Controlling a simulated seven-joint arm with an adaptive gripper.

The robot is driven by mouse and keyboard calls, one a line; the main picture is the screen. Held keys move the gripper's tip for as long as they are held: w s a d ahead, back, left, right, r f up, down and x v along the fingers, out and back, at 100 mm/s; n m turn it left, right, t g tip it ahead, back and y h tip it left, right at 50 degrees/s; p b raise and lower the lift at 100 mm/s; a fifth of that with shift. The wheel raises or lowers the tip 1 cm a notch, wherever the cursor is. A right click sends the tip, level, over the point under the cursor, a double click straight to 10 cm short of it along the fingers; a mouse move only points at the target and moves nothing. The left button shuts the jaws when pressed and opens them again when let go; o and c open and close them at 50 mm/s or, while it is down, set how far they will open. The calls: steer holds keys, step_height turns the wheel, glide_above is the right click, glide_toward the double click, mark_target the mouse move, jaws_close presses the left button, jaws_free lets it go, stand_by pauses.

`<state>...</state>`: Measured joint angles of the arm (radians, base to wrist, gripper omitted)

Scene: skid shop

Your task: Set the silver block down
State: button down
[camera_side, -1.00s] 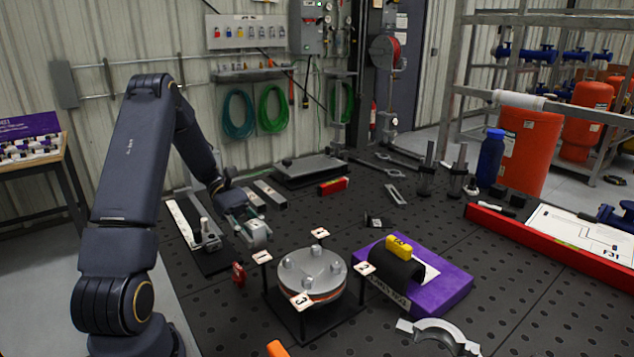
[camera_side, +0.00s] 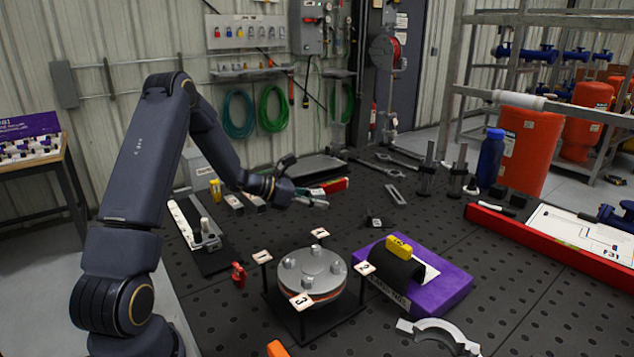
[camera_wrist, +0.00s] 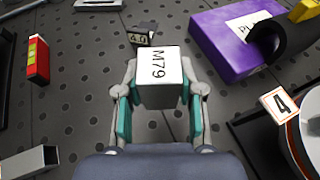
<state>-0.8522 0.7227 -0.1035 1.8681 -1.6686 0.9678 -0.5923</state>
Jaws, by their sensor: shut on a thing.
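The silver block (camera_wrist: 160,77), marked M79 on its pale top face, sits between the two teal-padded fingers of my gripper (camera_wrist: 152,108) in the wrist view. My gripper is shut on it. In the side view my gripper (camera_side: 312,198) is stretched out over the dark perforated table (camera_side: 330,223), left of the middle of the tabletop. The block is hard to make out there, largely lost among the fingers. It appears held above the table; the exact gap under it cannot be told.
A small black piece marked 4.0 (camera_wrist: 142,36) lies just beyond the block. A purple block (camera_wrist: 222,48) with a black roll is to the right. A round bolted flange (camera_side: 311,270) stands with numbered tags. A red-and-yellow block (camera_wrist: 38,60) lies left. Bare table surrounds the small black piece.

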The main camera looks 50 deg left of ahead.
steer(key=w+f, duration=0.1)
steer(key=f, duration=0.1)
steer(key=w+a+f, duration=0.1)
steer(key=w, duration=0.1)
steer(key=w+f, duration=0.1)
steer(key=f, duration=0.1)
steer(key=shift+w+a+f, duration=0.3)
steer(key=shift+w+f, duration=0.15)
steer(key=shift+f, duration=1.55)
steer(key=c, duration=0.7)
jaws_free()
steer(key=shift+f, duration=0.15)
